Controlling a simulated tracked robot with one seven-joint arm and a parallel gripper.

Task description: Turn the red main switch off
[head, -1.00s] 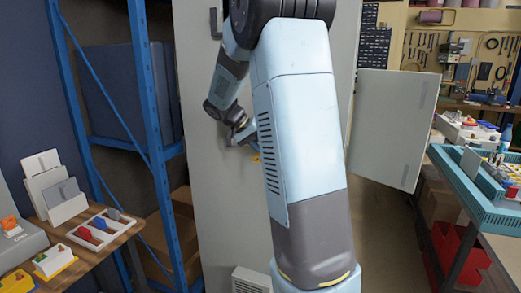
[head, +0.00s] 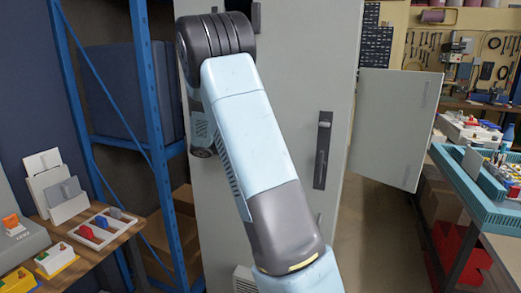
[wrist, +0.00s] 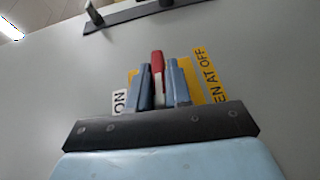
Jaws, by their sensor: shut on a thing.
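The red main switch (wrist: 157,60) shows in the wrist view as a red handle with a pale lower part, standing in front of a yellow plate (wrist: 188,75). My gripper (wrist: 159,68) has its two blue-grey fingers on either side of the handle, shut on it. An "ON" label (wrist: 119,102) is at the left, and a yellow label ending in "EN AT OFF" (wrist: 209,72) is at the right. In the head view my own arm hides the switch and gripper. The switch's base is partly hidden by the fingers.
The tall grey cabinet (head: 290,75) has a dark vertical handle (head: 322,150) right of my arm. A pale panel (head: 395,125) juts out at its right. A blue shelf rack (head: 145,100) stands close at the left. A wooden table (head: 120,240) is at the lower left.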

